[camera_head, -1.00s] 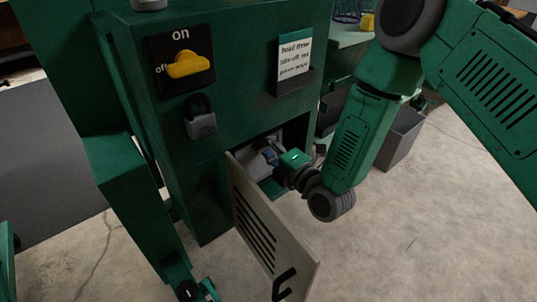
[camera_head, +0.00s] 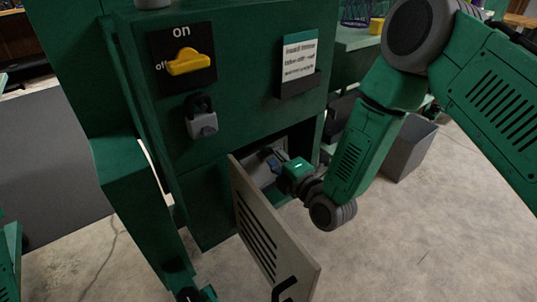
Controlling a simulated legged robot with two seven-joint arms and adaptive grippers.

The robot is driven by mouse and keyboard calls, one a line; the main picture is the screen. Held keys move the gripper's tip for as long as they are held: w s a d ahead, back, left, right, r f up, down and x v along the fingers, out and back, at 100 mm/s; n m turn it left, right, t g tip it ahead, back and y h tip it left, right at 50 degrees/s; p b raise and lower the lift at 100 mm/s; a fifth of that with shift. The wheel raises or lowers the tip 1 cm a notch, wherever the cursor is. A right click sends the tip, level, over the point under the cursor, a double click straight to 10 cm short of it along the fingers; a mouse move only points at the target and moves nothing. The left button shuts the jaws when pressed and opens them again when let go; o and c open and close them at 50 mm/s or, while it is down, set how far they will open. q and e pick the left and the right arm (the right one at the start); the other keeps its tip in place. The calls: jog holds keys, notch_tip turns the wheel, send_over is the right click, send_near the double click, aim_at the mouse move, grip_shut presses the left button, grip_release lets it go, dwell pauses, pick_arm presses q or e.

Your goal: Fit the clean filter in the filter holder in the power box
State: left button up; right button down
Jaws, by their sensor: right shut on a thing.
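The green power box (camera_head: 245,115) stands in the middle, with its pale slatted door (camera_head: 258,225) swung open at the lower front. My right gripper (camera_head: 272,160) reaches into the opening from the right. It is shut on a pale, flat piece (camera_head: 258,175), which looks like the filter. The gripper and the door's edge hide part of this piece. I cannot make out the filter holder in the dark opening, nor whether the filter touches it.
A yellow switch (camera_head: 188,62) on the box's face points toward "on". A grey padlock (camera_head: 201,120) hangs below it, and a note (camera_head: 299,60) sits in a holder at the right. A grey bin (camera_head: 408,150) stands behind my right arm. The concrete floor in front is clear.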

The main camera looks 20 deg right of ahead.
jog(key=shift+s+a+f, duration=0.3)
jog(key=shift+a+f, duration=0.25)
jog(key=shift+a, duration=0.15)
pick_arm(q)
jog(key=shift+w+a, duration=0.1)
jog(key=shift+a, duration=0.1)
pick_arm(e)
jog(key=shift+s, duration=0.1)
pick_arm(q)
jog(key=shift+d, duration=0.15)
jog(key=shift+f, duration=0.15)
pick_arm(e)
jog(key=shift+s+a+f, duration=0.1)
jog(key=shift+a+f, duration=0.1)
jog(key=c, duration=1.5)
grip_release()
jog(key=shift+o, duration=0.4)
jog(key=shift+f, duration=0.1)
jog(key=shift+d+r, duration=0.1)
jog(key=shift+r, duration=0.1)
